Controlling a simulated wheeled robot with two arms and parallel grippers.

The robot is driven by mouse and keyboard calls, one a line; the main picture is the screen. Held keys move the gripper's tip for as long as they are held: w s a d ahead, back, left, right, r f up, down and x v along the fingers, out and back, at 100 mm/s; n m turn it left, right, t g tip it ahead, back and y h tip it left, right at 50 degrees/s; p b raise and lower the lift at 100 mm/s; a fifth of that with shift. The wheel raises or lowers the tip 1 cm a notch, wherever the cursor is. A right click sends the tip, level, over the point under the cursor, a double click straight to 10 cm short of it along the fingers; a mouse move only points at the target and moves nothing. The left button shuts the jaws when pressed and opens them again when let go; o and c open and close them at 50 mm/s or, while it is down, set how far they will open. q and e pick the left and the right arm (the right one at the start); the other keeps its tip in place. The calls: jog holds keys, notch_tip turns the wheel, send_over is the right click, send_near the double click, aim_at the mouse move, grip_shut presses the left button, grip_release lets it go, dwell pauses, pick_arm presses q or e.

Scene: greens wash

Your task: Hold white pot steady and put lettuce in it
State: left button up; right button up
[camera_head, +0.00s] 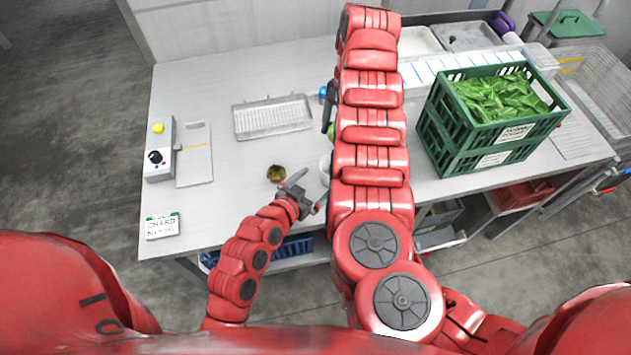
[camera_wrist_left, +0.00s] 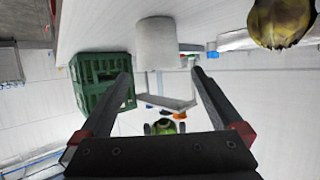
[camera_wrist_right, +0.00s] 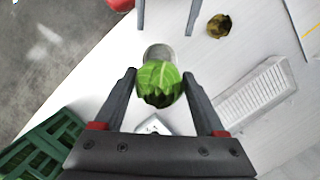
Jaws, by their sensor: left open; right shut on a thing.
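The white pot (camera_head: 325,168) stands on the bench, half hidden behind my right arm in the head view. In the left wrist view the pot (camera_wrist_left: 157,45) sits upright just beyond the fingers of my left gripper (camera_head: 302,192), which is open and not touching it. My right gripper (camera_wrist_right: 159,76) is shut on a green lettuce (camera_wrist_right: 158,84). In the right wrist view the pot's rim (camera_wrist_right: 158,50) shows just past the lettuce, partly covered by it. The right gripper is mostly hidden by its own arm in the head view.
A brownish-yellow vegetable (camera_head: 277,173) lies left of the pot. A white slotted tray (camera_head: 272,118) lies behind it. A green crate of leafy greens (camera_head: 492,125) stands at right. A control box (camera_head: 159,149) and board (camera_head: 195,158) are at left. The bench middle-left is clear.

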pick_arm(q)
jog(key=shift+w+d+f, duration=0.15)
jog(key=shift+w+d, duration=0.05)
jog(key=shift+d, duration=0.05)
jog(key=x, duration=1.1)
jog(key=shift+w+f, duration=0.1)
jog(key=shift+w, duration=0.05)
